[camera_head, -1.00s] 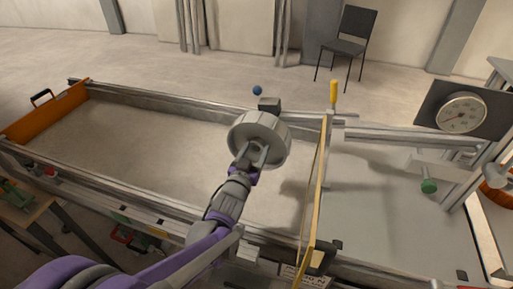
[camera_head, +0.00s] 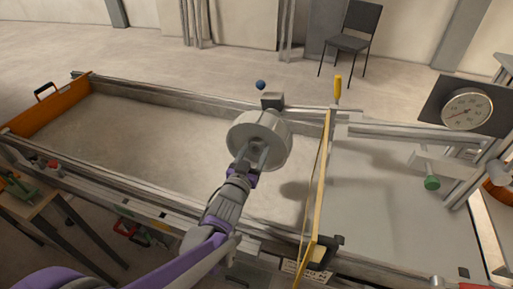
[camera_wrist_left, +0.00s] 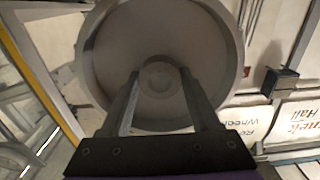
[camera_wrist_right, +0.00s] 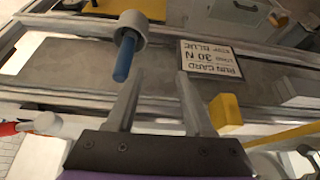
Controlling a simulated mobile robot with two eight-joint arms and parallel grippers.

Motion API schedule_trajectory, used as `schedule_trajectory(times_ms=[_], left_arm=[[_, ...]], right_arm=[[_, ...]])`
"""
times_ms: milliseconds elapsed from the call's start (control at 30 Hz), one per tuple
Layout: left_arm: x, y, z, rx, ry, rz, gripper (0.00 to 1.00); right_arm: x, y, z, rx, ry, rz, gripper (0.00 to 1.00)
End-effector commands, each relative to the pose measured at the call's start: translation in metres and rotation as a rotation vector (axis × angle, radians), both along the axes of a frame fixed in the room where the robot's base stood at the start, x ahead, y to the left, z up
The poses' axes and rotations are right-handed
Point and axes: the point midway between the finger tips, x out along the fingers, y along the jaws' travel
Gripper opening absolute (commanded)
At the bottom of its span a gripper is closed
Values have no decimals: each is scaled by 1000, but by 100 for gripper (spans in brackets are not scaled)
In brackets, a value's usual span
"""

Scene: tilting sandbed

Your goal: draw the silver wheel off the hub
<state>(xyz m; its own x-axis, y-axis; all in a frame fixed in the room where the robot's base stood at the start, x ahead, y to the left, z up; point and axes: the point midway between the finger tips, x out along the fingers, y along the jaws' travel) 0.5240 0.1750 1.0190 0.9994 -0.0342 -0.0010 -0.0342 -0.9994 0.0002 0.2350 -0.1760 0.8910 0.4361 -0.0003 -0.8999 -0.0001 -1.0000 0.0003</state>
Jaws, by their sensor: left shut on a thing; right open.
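The silver wheel (camera_head: 245,132) is in the middle of the head view, above the sandbed, in front of a grey block (camera_head: 272,100). It fills the top of the left wrist view (camera_wrist_left: 115,50), its flat face toward me. My left gripper (camera_head: 257,155) is shut on the small round boss at the wheel's centre; its fingers (camera_wrist_left: 158,80) lie either side of the boss. The wheel hides the hub behind it, so I cannot tell how far it sits on it. My right gripper (camera_wrist_right: 158,85) is open and empty in the right wrist view.
A yellow-edged clear panel (camera_head: 316,190) stands right of the wheel. A dial gauge (camera_head: 466,109) and green knob (camera_head: 432,183) are farther right. A blue-tipped grey cylinder (camera_wrist_right: 130,28) and run card (camera_wrist_right: 212,62) lie ahead of my right gripper. The sandbed's left side is clear.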

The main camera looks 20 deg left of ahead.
Motion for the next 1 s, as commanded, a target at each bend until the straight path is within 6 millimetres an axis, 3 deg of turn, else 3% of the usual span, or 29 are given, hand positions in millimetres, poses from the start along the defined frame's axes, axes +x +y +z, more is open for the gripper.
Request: schedule_trajectory(times_ms=[1000], left_arm=[[-92,3,1,0,-3,0,0]], right_arm=[[1,0,6,0,-3,0,52]])
